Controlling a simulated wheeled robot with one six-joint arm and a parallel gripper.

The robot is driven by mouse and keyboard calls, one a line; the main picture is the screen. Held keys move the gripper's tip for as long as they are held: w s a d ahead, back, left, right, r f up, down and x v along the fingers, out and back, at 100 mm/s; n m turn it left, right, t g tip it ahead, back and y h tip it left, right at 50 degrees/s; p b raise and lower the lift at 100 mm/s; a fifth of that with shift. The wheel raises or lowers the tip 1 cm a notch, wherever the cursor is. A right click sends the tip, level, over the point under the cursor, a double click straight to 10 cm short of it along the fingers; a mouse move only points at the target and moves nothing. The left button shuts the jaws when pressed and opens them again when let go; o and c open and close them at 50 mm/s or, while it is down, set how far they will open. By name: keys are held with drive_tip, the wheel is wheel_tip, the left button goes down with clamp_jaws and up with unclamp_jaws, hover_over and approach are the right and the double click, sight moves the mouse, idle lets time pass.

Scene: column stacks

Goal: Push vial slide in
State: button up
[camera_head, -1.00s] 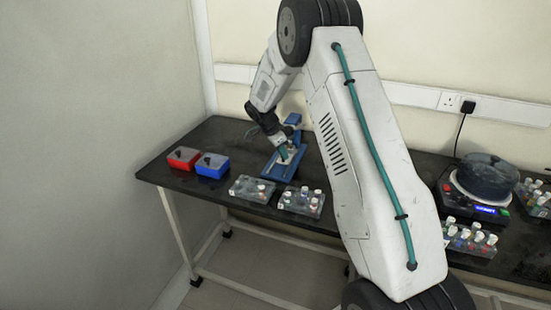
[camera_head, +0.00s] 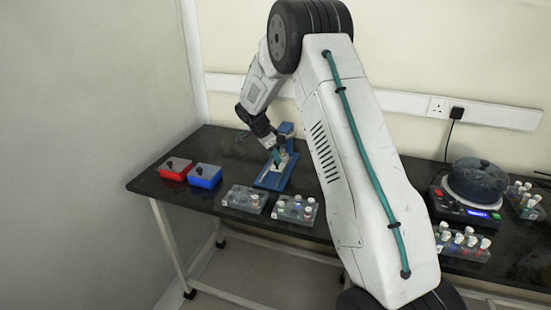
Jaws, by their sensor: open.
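A blue device (camera_head: 272,181) with a pale slide part (camera_head: 284,163) stands on the black bench, behind the clear vial racks. My gripper (camera_head: 277,158), with teal fingers, reaches down over the slide part from the upper left. Its jaws are open. Whether the fingers touch the slide or a vial is too small to tell. My arm hides the area to the right of the device.
A red box (camera_head: 174,173) and a blue box (camera_head: 204,180) stand at the left. Two clear racks, a left one (camera_head: 243,199) and a right one (camera_head: 296,210), stand in front of the device. A round lidded machine (camera_head: 479,182) and more vial racks (camera_head: 463,243) stand at the right.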

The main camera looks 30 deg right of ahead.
drive_tip(key=v, duration=0.5)
drive_tip(key=shift+a+r, duration=0.1)
drive_tip(key=shift+r, duration=0.2)
drive_tip(key=s+a+r+n+t+y, duration=0.1)
drive_tip(key=s+a+r+n, duration=0.4)
drive_tip(key=s+r, duration=0.45)
drive_tip(key=s+a+r+n+y, duration=0.1)
drive_tip(key=s+a+r+n, duration=0.3)
drive_tip(key=s+a+r, duration=0.55)
drive_tip(key=s+a+f+n+y, duration=0.1)
drive_tip(key=s+n, duration=0.4)
drive_tip(key=s, duration=0.8)
drive_tip(key=s+a+f+n+y, duration=0.1)
drive_tip(key=s+a+n, duration=0.2)
drive_tip(key=s, duration=1)
drive_tip(key=shift+a+f+n+t, duration=0.35)
drive_tip(key=shift+a+n+t, duration=0.05)
drive_tip(key=shift+n, duration=0.8)
